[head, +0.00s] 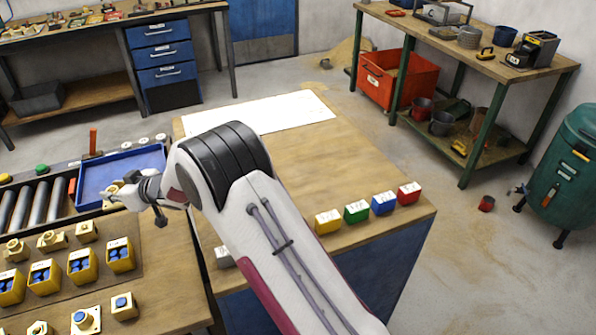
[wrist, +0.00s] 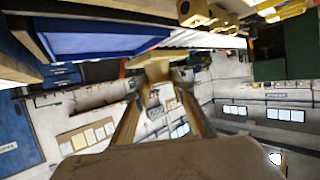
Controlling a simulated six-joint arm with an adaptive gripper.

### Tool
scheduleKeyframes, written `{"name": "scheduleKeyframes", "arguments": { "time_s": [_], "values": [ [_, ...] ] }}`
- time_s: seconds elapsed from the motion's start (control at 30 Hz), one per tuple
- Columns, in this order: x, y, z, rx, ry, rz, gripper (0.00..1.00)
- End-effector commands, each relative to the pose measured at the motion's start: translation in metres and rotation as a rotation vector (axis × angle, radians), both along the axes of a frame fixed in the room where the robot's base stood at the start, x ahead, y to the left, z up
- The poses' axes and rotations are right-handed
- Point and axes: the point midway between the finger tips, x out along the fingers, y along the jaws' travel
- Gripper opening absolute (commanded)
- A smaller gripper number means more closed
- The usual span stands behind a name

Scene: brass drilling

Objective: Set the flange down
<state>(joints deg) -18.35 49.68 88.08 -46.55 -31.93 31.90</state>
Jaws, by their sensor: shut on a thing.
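My gripper (head: 118,193) reaches to the left in the head view, by the front left corner of the blue tray (head: 150,158). It is shut on a brass-coloured flange (head: 107,199), which is small and partly hidden there. In the wrist view the two fingers (wrist: 157,95) close on the flange (wrist: 158,58), seen edge-on at their tips. The blue tray (wrist: 100,43) shows beyond it at the upper left. I cannot tell whether the flange touches a surface.
A roller conveyor (head: 30,203) lies left of the tray. Yellow bins (head: 82,265) with blue insides and several brass parts (head: 52,240) stand on the bench in front. Coloured boxes (head: 357,211) line the right bench edge.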

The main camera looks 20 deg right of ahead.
Motion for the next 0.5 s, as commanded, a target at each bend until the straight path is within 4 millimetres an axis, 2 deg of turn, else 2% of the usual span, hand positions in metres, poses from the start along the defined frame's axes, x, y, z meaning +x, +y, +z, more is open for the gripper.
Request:
{"name": "scheduleKeyframes", "arguments": {
  "time_s": [0.03,0.17,0.5],
  "values": [
    [0.001,-0.007,0.008,0.004,-0.006,-0.015,0.0],
    [0.0,-0.03,0.019,0.004,-0.005,-0.059,0.0],
    [-0.011,-0.104,0.052,0.004,-0.006,-0.206,0.0]
  ]
}}
